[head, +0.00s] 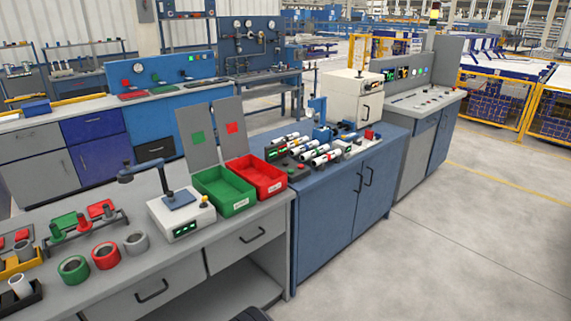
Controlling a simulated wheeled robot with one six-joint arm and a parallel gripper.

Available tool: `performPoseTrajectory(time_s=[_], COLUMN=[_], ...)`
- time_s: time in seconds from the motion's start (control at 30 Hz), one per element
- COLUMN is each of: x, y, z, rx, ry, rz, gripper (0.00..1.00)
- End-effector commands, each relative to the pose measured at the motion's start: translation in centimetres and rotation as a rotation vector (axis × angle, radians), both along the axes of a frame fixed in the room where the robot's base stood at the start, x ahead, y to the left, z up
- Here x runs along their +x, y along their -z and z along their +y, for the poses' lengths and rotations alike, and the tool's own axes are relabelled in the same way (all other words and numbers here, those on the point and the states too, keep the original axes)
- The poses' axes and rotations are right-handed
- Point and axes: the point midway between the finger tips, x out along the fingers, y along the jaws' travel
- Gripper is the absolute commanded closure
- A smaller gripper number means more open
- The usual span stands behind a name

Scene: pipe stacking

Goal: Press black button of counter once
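A white box-shaped device (182,213) stands on the grey workbench, left of the green bin. It has a lit green display on its front face and a dark blue plate on top. A small dark-topped button with a yellowish base (204,201) sits at its right side; it is too small to tell its exact colour. This device looks like the counter, but I cannot read any label or digits. My gripper is not in view.
A green bin (224,205) and a red bin (262,190) stand right of the device. Green, red and grey pipe rings (105,256) lie left of it. Open floor (430,250) lies at right.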

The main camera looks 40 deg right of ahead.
Motion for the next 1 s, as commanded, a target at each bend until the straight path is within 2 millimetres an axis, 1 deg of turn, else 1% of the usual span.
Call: performPoseTrajectory(time_s=[0.03, 0.17, 1.0], x=[-0.22, -0.22, -0.24], y=[0.19, 0.19, 0.18], z=[-0.02, -0.02, -0.02], rx=[-0.001, -0.002, -0.001], ry=[-0.002, -0.003, -0.003], rz=[0.006, 0.006, 0.007], gripper=[0.89, 1.0, 1.0])
